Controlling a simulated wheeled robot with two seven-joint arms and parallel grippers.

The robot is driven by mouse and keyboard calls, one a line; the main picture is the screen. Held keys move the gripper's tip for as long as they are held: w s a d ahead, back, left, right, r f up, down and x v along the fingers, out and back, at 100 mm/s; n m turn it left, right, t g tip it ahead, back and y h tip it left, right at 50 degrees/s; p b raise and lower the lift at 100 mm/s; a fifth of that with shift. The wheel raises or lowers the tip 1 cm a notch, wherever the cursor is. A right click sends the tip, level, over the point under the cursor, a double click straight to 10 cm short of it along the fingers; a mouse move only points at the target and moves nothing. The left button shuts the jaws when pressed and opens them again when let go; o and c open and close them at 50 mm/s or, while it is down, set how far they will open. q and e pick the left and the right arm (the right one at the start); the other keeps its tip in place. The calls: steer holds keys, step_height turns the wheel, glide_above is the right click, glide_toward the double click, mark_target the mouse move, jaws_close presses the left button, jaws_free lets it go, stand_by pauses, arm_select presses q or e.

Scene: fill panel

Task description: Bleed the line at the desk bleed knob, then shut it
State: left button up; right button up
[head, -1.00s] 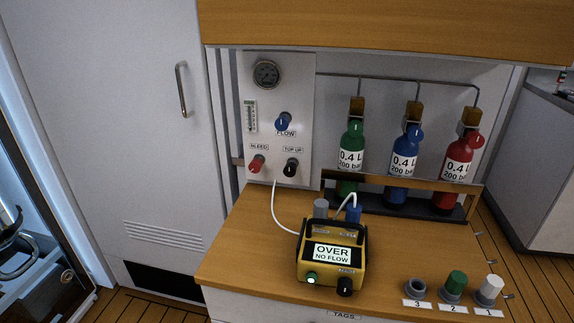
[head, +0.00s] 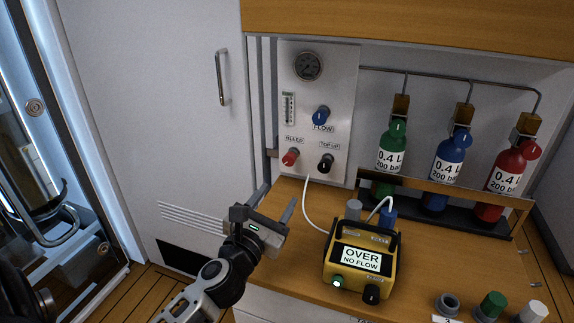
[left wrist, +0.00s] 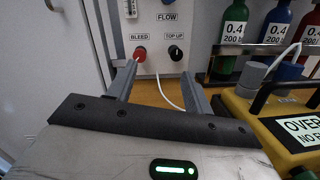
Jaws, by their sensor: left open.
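The red bleed knob (head: 290,157) sits at the lower left of the white panel (head: 340,100), under a BLEED label; it also shows in the left wrist view (left wrist: 140,54). My left gripper (head: 278,203) is open and empty, in front of and below the knob, over the desk's left edge. In the left wrist view its two fingers (left wrist: 160,85) point at the panel, with the red knob between them in the picture but farther off. The black top-up knob (head: 325,163) and blue flow knob (head: 320,115) are on the same panel. My right gripper is not in view.
A yellow meter (head: 359,262) reading OVER NO FLOW stands on the wooden desk (head: 430,262), with a white tube (head: 309,208) running to the panel. Green, blue and red cylinders (head: 391,150) stand behind a wooden rail. Several capped sockets (head: 492,306) line the front right.

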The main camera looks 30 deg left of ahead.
mark_target(288, 161)
arm_select(q)
steer(key=a+n, duration=0.1)
steer(key=a+f+n+g+y, duration=0.1)
steer(key=a+f+n+y, duration=0.1)
steer(key=n, duration=0.1)
steer(key=shift+w+g, duration=0.25)
steer(key=shift+g, duration=0.05)
steer(key=shift+w+a+f, duration=0.1)
steer(key=shift+w+a, duration=0.1)
steer(key=b+x, duration=0.1)
steer(key=x, duration=1.4)
steer(key=shift+w, duration=0.2)
steer(key=shift+c, duration=0.3)
steer(key=c, duration=0.9)
